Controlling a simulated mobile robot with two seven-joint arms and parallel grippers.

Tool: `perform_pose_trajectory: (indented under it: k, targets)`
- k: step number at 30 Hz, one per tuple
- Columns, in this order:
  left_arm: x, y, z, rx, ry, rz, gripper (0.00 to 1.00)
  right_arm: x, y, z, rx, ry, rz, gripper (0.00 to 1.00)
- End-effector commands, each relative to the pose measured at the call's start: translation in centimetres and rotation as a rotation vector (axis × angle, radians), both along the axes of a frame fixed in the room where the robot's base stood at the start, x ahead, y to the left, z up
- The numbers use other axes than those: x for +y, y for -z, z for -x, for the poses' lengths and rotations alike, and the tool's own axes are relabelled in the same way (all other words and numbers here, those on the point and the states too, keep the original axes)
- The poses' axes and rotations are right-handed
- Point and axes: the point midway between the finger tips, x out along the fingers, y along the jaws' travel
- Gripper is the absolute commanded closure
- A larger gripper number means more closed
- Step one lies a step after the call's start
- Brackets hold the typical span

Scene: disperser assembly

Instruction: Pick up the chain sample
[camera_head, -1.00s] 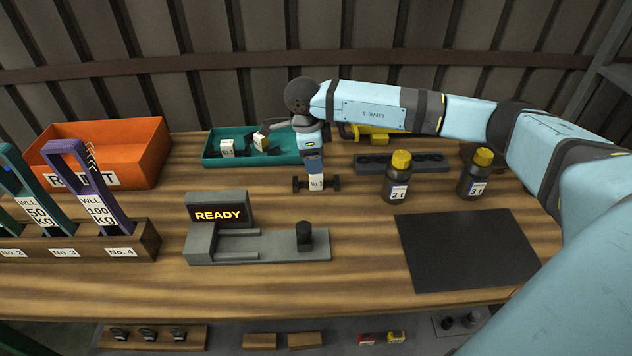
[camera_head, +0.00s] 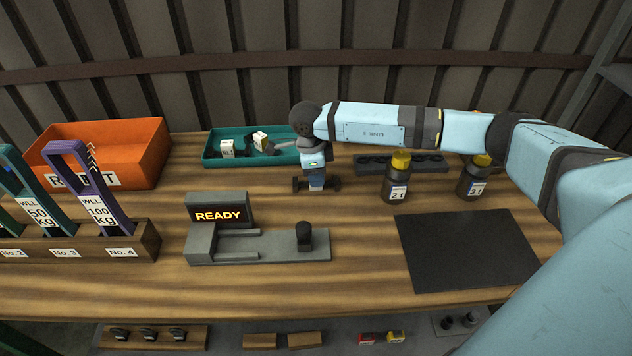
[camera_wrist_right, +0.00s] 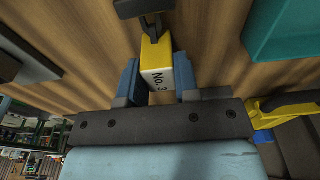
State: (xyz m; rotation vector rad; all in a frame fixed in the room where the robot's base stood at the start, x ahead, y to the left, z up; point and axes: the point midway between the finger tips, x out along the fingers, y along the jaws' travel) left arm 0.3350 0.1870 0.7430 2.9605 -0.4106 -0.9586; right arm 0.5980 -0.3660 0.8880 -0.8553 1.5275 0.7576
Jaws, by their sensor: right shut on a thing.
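The chain sample (camera_wrist_right: 160,72) shows in the right wrist view as a yellow block with a white "No. 3" label, with dark metal (camera_wrist_right: 148,18) at its far end. In the head view its dark ends (camera_head: 333,184) stick out on both sides of my gripper at the table, and its label is hidden. My right gripper (camera_head: 316,182) points down over it. In the right wrist view its two blue fingers (camera_wrist_right: 157,84) are on either side of the block, shut on it. My left gripper is not in view.
A tester reading "READY" (camera_head: 218,215) stands in front. Behind are a teal tray (camera_head: 215,160) with labelled pieces and an orange bin (camera_head: 115,135). Two dark, yellow-capped bottles (camera_head: 397,178) and a black mat (camera_head: 465,250) are right. A sling rack (camera_head: 80,245) is left.

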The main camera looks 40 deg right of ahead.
Motion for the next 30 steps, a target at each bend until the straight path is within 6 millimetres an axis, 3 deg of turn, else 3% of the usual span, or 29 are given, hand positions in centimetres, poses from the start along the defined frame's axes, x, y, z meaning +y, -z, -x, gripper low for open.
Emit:
perform_pose_trajectory:
  k: [8, 14, 30]
  targets:
    - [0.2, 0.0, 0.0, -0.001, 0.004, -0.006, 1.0, 0.0, -0.4, -0.1, -0.001, 0.0, 0.0, 1.0]
    - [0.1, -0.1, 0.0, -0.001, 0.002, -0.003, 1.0, 0.0, -2.3, -0.1, -0.002, -0.001, -0.001, 1.0]
    - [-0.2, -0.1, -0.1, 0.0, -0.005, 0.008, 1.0, 0.0, -16.3, -0.1, -0.004, 0.0, -0.001, 1.0]
